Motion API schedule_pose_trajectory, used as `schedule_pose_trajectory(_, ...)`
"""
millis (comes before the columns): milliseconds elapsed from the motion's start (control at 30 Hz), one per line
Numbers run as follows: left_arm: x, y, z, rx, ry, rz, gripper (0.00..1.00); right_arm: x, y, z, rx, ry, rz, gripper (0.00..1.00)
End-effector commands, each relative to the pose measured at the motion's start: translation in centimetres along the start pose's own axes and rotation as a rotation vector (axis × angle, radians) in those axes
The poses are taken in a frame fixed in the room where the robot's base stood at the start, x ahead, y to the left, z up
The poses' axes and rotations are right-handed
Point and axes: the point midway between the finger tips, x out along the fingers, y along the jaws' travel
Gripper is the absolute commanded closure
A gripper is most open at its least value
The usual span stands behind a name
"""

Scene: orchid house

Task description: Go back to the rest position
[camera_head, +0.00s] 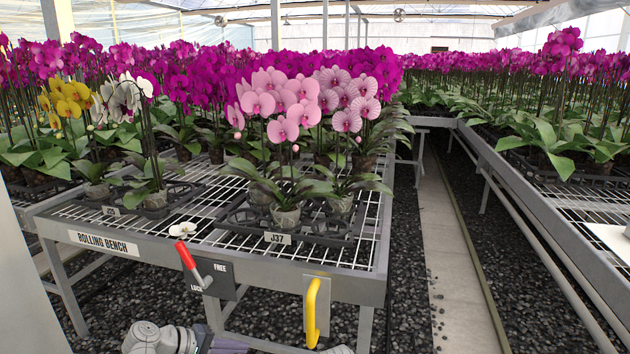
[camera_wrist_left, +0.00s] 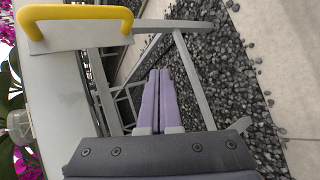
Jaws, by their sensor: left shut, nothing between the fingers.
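My left gripper (camera_wrist_left: 159,73) shows in the left wrist view, with its two purple fingers pressed together and nothing between them. It points down beside the bench frame, over dark gravel. In the head view, part of my left arm and a bit of purple gripper (camera_head: 228,346) show at the bottom edge, in front of and below the rolling bench (camera_head: 200,277). Most of it is cut off there. My right gripper is not in view.
The bench front carries a red-handled lock lever (camera_head: 186,255) and a yellow handle (camera_head: 312,312); the yellow handle (camera_wrist_left: 75,15) is close in the left wrist view. Potted orchids (camera_head: 290,115) crowd the bench. A concrete aisle (camera_head: 450,240) runs clear at right.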

Motion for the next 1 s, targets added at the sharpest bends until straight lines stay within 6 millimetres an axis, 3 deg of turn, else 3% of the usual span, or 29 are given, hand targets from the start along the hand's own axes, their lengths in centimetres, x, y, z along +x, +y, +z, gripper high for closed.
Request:
schedule_pose_trajectory(33, 2.3, -0.7, 2.5, 0.068, -0.05, -0.091, 1.0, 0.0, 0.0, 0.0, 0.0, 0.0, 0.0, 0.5)
schedule_pose_trajectory(100, 4.6, -2.0, 5.2, 0.167, -0.106, -0.222, 1.0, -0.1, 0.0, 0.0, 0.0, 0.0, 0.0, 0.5)
schedule_pose_trajectory(200, 6.9, -4.1, 8.8, 0.314, -0.182, -0.403, 1.0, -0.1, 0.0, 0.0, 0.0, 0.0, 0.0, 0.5)
schedule_pose_trajectory(333, 8.5, -6.5, 12.5, 0.509, -0.266, -0.624, 1.0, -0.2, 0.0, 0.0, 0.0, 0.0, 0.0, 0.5)
schedule_pose_trajectory(500, 8.8, -8.3, 15.3, 0.714, -0.332, -0.839, 1.0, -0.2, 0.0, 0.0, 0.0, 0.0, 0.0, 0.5)
schedule_pose_trajectory(800, 8.1, -9.2, 17.9, 0.991, -0.385, -1.108, 1.0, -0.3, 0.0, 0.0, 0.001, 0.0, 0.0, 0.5)
schedule_pose_trajectory(833, 7.2, -7.8, 17.8, 0.978, -0.382, -1.102, 1.0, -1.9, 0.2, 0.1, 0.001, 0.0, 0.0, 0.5)
schedule_pose_trajectory(1000, 5.4, -5.0, 18.1, 0.97, -0.38, -1.097, 1.0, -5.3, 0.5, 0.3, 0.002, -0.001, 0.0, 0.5)
